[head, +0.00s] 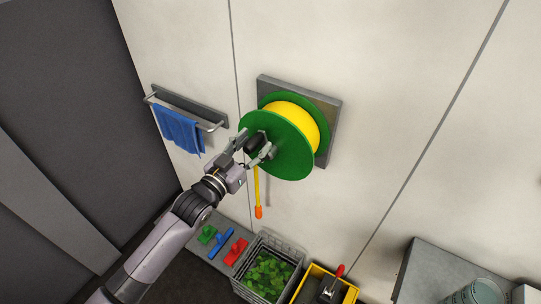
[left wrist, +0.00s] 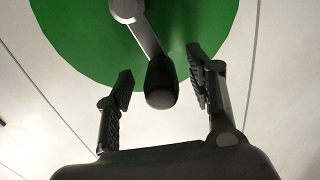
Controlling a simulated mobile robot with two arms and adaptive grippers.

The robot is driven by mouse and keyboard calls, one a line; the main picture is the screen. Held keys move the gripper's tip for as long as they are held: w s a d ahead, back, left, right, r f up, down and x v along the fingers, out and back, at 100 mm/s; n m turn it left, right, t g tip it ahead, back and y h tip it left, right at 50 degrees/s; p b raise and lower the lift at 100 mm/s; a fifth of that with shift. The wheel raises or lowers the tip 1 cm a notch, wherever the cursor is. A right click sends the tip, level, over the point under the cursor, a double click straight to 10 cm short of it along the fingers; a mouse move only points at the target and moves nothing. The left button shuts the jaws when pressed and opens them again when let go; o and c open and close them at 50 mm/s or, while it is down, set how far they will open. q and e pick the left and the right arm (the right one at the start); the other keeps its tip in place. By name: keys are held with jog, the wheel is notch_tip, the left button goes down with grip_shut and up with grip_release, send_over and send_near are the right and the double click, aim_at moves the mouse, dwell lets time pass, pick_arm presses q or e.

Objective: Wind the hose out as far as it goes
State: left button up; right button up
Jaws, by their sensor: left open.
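A green hose reel (head: 290,150) with a yellow hose (head: 297,117) wound on it is mounted on a grey wall plate (head: 328,110). A short length of yellow hose with an orange end (head: 258,212) hangs below the reel. My left gripper (head: 258,146) is at the front of the reel, open. In the left wrist view the black crank handle (left wrist: 161,82) lies between the two open fingers, with a gap on each side. A grey crank arm (left wrist: 138,25) joins it to the green disc (left wrist: 190,25). My right gripper is not in view.
A blue towel (head: 179,130) hangs on a rail (head: 213,127) left of the reel. Below are green, blue and red tools (head: 221,243), a grey crate (head: 246,290) of green pieces and a yellow bin (head: 346,294). A grey bench (head: 436,262) with a bucket stands at lower right.

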pick_arm(q)
jog(key=shift+v, duration=3.55)
jog(key=s+a+f+n+g+y+b, duration=0.1)
jog(key=s+a+f+g+y+b, duration=0.2)
jog(key=f, duration=1.1)
jog(key=s+a+f+n+y+b, duration=0.15)
jog(key=a+f, duration=0.35)
jog(key=f, duration=0.9)
jog(key=s+a+f+n+g+y+b, duration=0.1)
jog(key=s+a+f+g+y+b, duration=0.2)
jog(key=f, duration=1.1)
jog(key=s+a+f+g+y+b, duration=0.1)
jog(key=s+a+f+g+b, duration=0.15)
jog(key=s+f, duration=0.6)
jog(key=s+a+f+g+y+b, duration=0.1)
jog(key=s+a+f, duration=0.2)
jog(key=s+f, duration=0.55)
jog(key=s+f+g+b, duration=0.1)
jog(key=s+f+g, duration=0.1)
jog(key=s+f, duration=0.4)
jog(key=s+f+g+b, duration=0.2)
jog(key=s+f, duration=0.5)
jog(key=s, duration=0.8)
jog(key=shift+s+n, duration=0.3)
jog(key=shift+n, duration=0.15)
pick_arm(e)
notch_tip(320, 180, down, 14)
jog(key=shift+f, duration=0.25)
